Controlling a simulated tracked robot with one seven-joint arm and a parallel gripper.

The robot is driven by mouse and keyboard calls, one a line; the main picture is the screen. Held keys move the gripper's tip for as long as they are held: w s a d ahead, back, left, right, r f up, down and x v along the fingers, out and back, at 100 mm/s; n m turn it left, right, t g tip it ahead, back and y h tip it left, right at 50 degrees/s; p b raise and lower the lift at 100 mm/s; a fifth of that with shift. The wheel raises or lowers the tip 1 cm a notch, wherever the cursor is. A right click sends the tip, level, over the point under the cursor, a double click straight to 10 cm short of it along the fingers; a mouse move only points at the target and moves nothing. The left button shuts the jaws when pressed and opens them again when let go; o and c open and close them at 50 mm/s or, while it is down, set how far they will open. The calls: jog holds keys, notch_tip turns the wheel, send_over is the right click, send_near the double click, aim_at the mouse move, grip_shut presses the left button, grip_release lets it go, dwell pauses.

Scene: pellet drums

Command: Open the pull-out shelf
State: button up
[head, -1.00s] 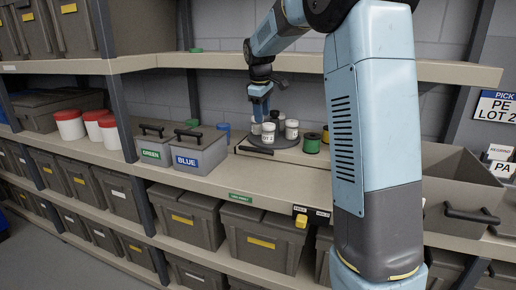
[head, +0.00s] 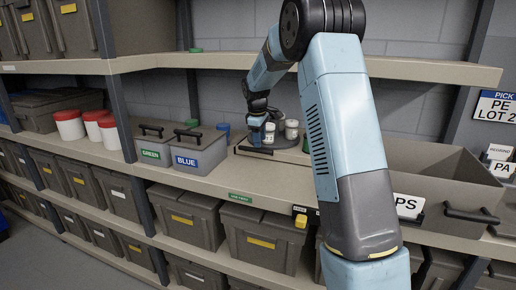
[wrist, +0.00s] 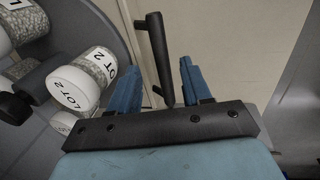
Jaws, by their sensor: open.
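The pull-out shelf (head: 285,156) is a beige board on the middle rack level, with a dark round turntable of white-lidded jars on it. Its black bar handle (head: 253,151) is on the front edge; the handle also shows in the wrist view (wrist: 157,45). My gripper (head: 256,132) is just above and behind the handle in the head view. In the wrist view my gripper (wrist: 158,70) is open, with one blue finger on each side of the handle's line. I cannot tell whether the fingers touch it. The shelf's far right part is hidden by my arm.
Grey bins marked GREEN (head: 155,147) and BLUE (head: 200,150) stand left of the shelf. A labelled jar (wrist: 72,88) is close to my left finger in the wrist view. A large open bin (head: 425,185) stands on the right. Lidded crates (head: 265,240) fill the level below.

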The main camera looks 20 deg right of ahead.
jog(key=shift+w+d+f, duration=0.15)
jog(key=shift+w+f, duration=0.05)
jog(key=shift+f, duration=0.9)
jog(key=shift+w+d+f, duration=0.1)
jog(key=shift+w+f, duration=0.05)
jog(key=shift+f, duration=0.95)
jog(key=shift+c, duration=0.3)
grip_shut()
jog(key=shift+r, duration=0.1)
